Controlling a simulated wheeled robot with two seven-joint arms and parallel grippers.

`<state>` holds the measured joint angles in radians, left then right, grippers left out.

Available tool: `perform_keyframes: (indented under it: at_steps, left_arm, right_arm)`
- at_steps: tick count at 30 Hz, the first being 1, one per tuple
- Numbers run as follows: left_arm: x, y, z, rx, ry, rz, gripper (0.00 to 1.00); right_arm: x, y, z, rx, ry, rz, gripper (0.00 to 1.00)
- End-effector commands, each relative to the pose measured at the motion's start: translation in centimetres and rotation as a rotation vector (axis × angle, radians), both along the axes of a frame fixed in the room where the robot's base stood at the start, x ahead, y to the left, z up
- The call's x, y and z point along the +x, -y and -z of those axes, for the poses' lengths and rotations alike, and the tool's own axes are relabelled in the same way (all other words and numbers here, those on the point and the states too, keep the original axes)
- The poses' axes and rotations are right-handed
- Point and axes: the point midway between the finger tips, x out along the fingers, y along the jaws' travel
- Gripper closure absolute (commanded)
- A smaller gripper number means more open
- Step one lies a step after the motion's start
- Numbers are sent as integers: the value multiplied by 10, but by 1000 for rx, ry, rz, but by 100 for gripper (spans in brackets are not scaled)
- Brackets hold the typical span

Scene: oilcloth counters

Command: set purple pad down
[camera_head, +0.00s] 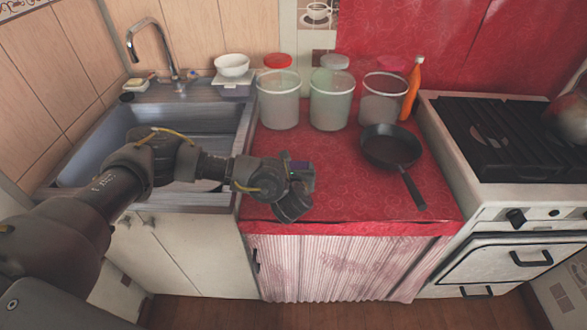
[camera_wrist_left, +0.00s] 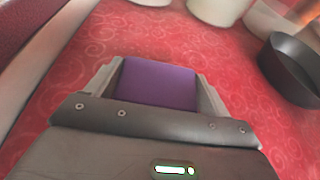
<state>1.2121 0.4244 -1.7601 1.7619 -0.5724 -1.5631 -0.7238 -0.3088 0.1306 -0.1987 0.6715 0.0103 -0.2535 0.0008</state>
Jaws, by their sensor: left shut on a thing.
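The purple pad (camera_wrist_left: 158,84) is between the two fingers of my left gripper (camera_wrist_left: 159,85) in the left wrist view, and the fingers are shut on it. Beyond and around it is the red patterned counter (camera_wrist_left: 75,70); I cannot tell whether the pad touches it. In the head view my left gripper (camera_head: 298,190) is over the front left part of the red counter (camera_head: 345,190). There the pad is mostly hidden, with a small purple patch by the gripper. My right gripper is not in view.
A black frying pan (camera_head: 390,147) lies to the right, its handle toward the front edge. Several tubs stand at the back, including a left one (camera_head: 279,103), beside an orange bottle (camera_head: 412,88). The sink (camera_head: 90,150) is left, the stove (camera_head: 500,140) right. The counter's middle is clear.

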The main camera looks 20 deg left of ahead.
Motion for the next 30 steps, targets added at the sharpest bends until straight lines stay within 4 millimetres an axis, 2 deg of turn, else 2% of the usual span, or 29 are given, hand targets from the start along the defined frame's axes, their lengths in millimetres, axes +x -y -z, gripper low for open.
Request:
perform_keyframes:
  at_steps: [3,4,8,17,20,30]
  left_arm:
    - [0,0,4,0,0,0,40]
    - [0,0,3,0,0,0,15]
    - [0,0,2,0,0,0,0]
    - [0,0,-4,0,0,0,0]
    - [-13,4,-5,-3,-4,1,0]
    - [-77,20,-32,-3,-3,2,0]
  right_arm:
    - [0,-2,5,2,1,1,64]
    - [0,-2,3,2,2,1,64]
    - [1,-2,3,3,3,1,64]
    - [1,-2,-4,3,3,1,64]
    - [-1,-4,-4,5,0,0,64]
    - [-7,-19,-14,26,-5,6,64]
